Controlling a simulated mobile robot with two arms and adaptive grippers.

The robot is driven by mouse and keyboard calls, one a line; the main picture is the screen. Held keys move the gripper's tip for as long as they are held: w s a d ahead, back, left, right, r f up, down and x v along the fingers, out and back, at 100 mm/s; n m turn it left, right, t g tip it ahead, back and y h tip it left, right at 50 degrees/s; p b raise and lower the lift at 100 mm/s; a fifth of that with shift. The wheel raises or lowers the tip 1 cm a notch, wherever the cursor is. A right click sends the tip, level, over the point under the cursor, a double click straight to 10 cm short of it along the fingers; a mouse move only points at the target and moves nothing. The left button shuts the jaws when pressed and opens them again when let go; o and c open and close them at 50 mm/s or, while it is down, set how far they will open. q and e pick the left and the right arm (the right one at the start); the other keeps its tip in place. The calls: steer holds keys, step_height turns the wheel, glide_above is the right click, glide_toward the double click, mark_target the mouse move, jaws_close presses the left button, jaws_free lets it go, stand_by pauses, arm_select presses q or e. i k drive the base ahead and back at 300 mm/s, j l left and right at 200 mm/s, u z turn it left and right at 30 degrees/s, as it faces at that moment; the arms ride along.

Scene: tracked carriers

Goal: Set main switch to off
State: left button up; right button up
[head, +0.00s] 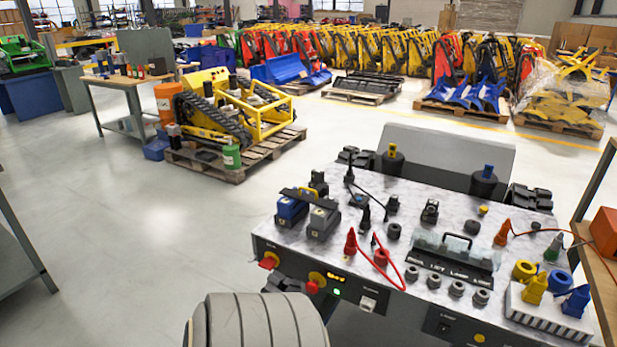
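The control bench (405,225) stands at the right, with a dark front panel. At the left end of that panel is a red rotary handle on a yellow plate (269,260), which looks like the main switch. Its label and exact position are too small to read. A second red knob on a yellow plate (317,280) is to its right. A dark part that looks like my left gripper (284,284) is just below and between these two, in front of the panel. My grey arm hides much of it, and contact cannot be told. My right gripper is out of view.
A green light (337,293), a white switch (368,303) and a black switch (443,327) sit farther right on the panel. Connectors, red cables and a clear cover (455,260) crowd the top. Open floor (120,220) lies to the left, before a pallet with a tracked carrier (240,110).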

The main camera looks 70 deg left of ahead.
mark_target(269, 264)
steer(key=u, duration=2.25)
